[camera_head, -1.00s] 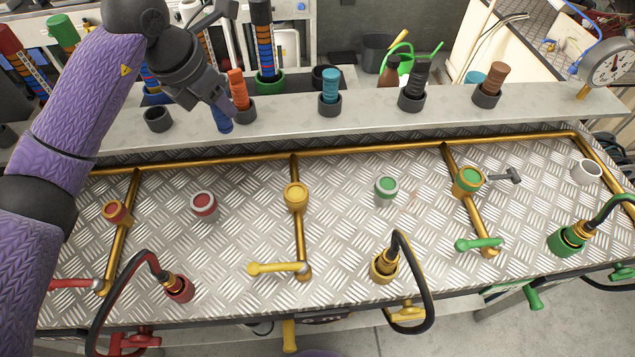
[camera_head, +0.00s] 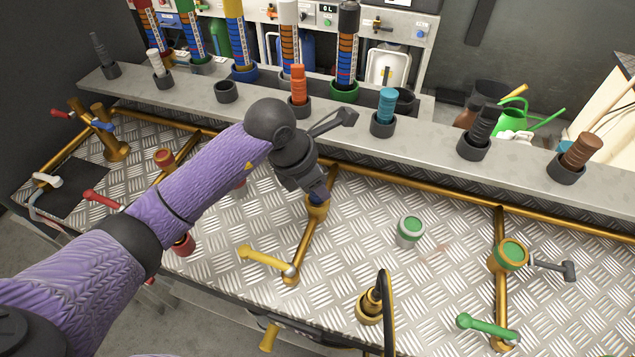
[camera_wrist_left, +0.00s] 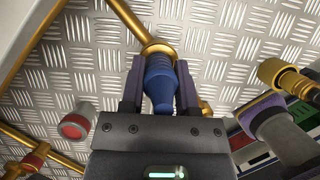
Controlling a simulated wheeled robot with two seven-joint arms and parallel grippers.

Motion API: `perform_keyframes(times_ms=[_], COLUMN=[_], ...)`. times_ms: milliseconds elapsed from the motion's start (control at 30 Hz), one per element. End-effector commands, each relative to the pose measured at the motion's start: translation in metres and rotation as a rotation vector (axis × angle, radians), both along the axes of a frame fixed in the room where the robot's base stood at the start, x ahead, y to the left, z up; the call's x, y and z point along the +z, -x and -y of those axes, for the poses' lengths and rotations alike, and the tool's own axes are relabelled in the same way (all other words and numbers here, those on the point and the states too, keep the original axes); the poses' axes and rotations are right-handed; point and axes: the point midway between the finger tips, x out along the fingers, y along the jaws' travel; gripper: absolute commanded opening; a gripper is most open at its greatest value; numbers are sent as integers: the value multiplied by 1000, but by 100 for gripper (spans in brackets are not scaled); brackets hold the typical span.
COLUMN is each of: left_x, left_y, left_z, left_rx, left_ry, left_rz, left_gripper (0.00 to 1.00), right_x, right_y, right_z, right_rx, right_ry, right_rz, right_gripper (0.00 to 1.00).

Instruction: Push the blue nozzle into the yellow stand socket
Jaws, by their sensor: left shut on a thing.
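My left gripper (camera_head: 317,186) is shut on the blue nozzle (camera_wrist_left: 160,78) and holds it low over the plate. The nozzle's blue end (camera_head: 318,198) shows just below the fingers in the head view. The yellow stand socket (camera_head: 317,210) is directly under it, at the end of a gold pipe. In the wrist view the nozzle's far end meets the socket's gold ring (camera_wrist_left: 157,48). I cannot tell whether its tip is inside the socket or only on the rim. My right gripper is not in view.
A shelf (camera_head: 335,142) behind holds an orange nozzle (camera_head: 298,85), a teal nozzle (camera_head: 386,105) and several others in black cups. A yellow-handled valve (camera_head: 265,258) is in front of the socket. A green-topped cup (camera_head: 409,230) stands to the right, with bare plate between.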

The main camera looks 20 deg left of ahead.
Motion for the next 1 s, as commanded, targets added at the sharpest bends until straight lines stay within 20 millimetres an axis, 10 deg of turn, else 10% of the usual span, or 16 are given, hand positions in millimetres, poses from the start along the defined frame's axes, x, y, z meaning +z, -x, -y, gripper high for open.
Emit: perform_keyframes(times_ms=[200, 233, 400, 733, 1000], left_x=[-2, -3, -1, 7, 75], left_y=[0, 0, 0, 0, 19], left_z=[0, 0, 0, -1, -22], left_rx=[0, 0, 0, 1, 0], left_ry=[0, 0, 0, 0, -3], left_rz=[0, 0, 0, 3, 6], left_gripper=[0, 41, 74, 74, 74], right_x=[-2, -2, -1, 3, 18], right_y=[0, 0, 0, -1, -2], right_z=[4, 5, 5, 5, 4], right_rx=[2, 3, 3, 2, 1], right_ry=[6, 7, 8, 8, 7], right_rz=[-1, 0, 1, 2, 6], right_gripper=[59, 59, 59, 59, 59])
